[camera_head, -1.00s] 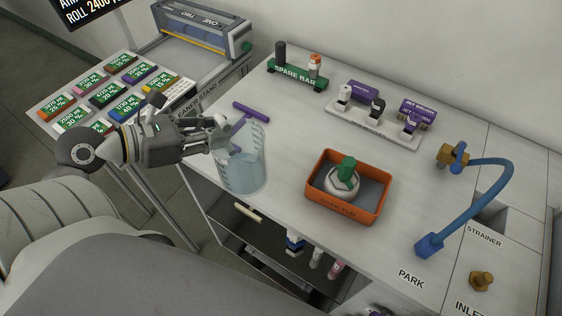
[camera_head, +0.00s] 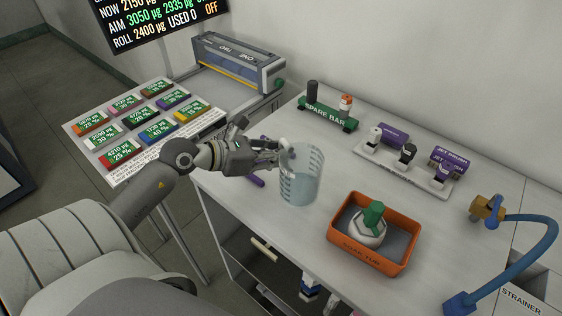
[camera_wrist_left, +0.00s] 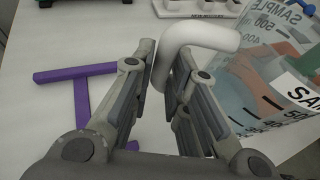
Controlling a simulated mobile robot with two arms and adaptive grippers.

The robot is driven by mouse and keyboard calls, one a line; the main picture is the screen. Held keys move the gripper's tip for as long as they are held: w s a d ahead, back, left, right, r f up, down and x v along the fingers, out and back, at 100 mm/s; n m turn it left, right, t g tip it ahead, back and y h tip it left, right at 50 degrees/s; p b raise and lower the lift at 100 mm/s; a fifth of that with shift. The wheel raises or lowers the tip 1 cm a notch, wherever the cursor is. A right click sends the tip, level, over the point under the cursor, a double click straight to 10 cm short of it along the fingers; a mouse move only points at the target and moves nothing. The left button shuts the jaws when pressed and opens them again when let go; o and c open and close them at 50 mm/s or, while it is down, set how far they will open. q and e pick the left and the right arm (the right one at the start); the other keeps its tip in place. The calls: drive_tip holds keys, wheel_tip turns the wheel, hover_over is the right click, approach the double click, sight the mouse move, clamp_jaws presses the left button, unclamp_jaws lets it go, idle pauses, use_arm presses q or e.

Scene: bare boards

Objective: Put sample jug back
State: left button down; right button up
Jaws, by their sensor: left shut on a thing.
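The clear sample jug (camera_head: 300,178), with pale blue liquid inside, stands upright over the white bench top, left of the orange tub. My left gripper (camera_head: 278,152) is shut on its white handle (camera_wrist_left: 198,40), which shows between the fingers in the left wrist view. The jug's printed side (camera_wrist_left: 270,75) fills the right of that view. I cannot tell whether its base touches the bench. A purple T-shaped mark (camera_wrist_left: 82,95) lies on the bench left of the gripper; part of it shows in the head view (camera_head: 256,180). My right gripper is out of view.
An orange tub (camera_head: 345,252) holds a white, green-topped object. A green spare bar rack (camera_head: 327,115) and a white holder (camera_head: 405,170) stand behind. A blue hose (camera_head: 540,225) arches at right. A board of coloured labelled blocks (camera_head: 120,170) is at left.

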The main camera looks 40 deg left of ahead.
use_arm(q)
drive_tip(key=shift+w+f, duration=0.65)
drive_tip(key=f, duration=0.3)
drive_tip(key=shift+w+p, duration=0.2)
drive_tip(key=shift+p, duration=0.2)
drive_tip(key=shift+f, duration=0.35)
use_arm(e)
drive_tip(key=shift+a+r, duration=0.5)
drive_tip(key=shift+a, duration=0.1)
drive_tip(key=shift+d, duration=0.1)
use_arm(q)
drive_tip(key=shift+f, duration=0.15)
drive_tip(key=c, duration=1.4)
unclamp_jaws()
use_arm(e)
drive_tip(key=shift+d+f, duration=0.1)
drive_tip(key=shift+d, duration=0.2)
